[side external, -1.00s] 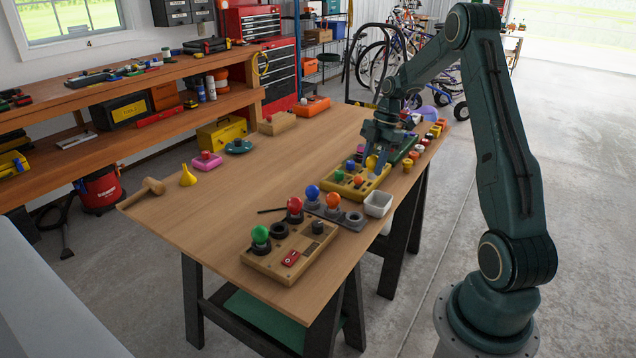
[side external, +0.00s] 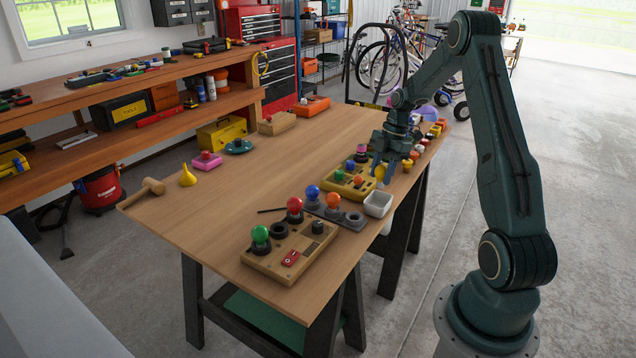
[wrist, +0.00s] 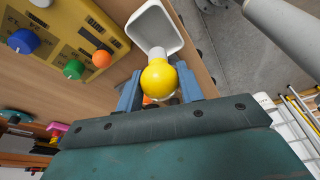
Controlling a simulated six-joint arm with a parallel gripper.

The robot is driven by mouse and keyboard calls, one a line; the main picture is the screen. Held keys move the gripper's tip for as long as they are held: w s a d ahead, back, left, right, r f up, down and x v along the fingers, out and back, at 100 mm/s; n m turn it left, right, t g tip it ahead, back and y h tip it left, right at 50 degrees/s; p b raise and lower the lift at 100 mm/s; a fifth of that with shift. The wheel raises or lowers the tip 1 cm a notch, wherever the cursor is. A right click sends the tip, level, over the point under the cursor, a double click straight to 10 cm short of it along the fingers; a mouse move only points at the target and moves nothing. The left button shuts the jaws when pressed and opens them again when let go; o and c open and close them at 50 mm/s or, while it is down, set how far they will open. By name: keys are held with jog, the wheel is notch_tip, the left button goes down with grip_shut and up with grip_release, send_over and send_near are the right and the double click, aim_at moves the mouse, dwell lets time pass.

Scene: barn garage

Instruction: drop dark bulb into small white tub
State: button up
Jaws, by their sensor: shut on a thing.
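My gripper (side external: 381,172) is shut on a yellow bulb (wrist: 158,82), which sits between the blue fingertips in the wrist view. The bulb's pale base points away from the wrist, toward the small white tub. The yellow bulb also shows in the side view (side external: 381,174), small and partly covered by the fingers. The small white tub (side external: 378,207) stands at the table's right edge, just in front of and below the gripper. It also shows in the wrist view (wrist: 140,24), open toward me, with bare inner walls visible. I see no dark-coloured bulb; the held one looks unlit.
A yellow control box (side external: 349,193) with coloured knobs lies left of the tub. The table's (side external: 225,245) left half is mostly clear.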

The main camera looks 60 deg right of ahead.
aim_at(380, 185)
jog(key=shift+f, duration=2.5)
jog(key=o, duration=1.1)
jog(key=shift+c, duration=0.2)
jog(key=shift+r, duration=0.1)
jog(key=v, duration=1.3)
jog(key=shift+r, duration=0.3)
jog(key=shift+d, duration=0.15)
